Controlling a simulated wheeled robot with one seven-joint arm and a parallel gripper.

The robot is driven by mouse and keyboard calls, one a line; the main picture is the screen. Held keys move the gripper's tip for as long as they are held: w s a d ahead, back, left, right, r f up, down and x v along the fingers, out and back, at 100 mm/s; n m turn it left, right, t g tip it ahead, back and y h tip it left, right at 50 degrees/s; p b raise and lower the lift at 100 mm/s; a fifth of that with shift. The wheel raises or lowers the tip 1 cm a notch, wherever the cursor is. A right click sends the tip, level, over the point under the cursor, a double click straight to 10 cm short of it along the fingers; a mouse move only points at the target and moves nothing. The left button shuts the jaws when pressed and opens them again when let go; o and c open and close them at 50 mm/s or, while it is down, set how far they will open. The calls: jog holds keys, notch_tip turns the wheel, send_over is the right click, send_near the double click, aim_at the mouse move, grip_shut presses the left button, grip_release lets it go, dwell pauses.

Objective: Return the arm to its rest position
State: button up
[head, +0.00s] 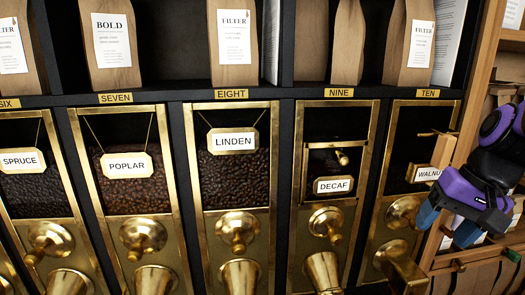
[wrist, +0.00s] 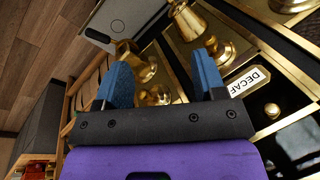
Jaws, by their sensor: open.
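My gripper (head: 447,225) is at the right side of the head view, in front of the walnut bin (head: 402,212) at the ten position. It has a purple body and blue fingertips. In the wrist view the two blue fingers of my gripper (wrist: 162,82) stand wide apart with nothing held between them. Past the fingers are brass spouts and knobs of the bins, and the DECAF label (wrist: 249,82) is to the right. The walnut label (head: 427,174) is partly hidden by my arm in the head view.
Brass-framed bins labelled spruce (head: 22,160), poplar (head: 127,165), linden (head: 233,140) and decaf (head: 333,185) stand in a row. Paper coffee bags (head: 108,45) fill the shelf above. A wooden shelf unit (head: 490,60) stands close on the right. The wrist view shows wooden floor (wrist: 40,40).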

jog(key=s+a+r+n+t+h, duration=0.1)
jog(key=s+r+n+t+h, duration=0.2)
jog(key=s+r, duration=0.3)
notch_tip(320, 180, up, 2)
jog(key=shift+s+a+r+n+t, duration=0.1)
jog(key=shift+s+a+n+t, duration=0.25)
jog(key=shift+n, duration=0.35)
jog(key=shift+c, duration=0.4)
dwell(1.3)
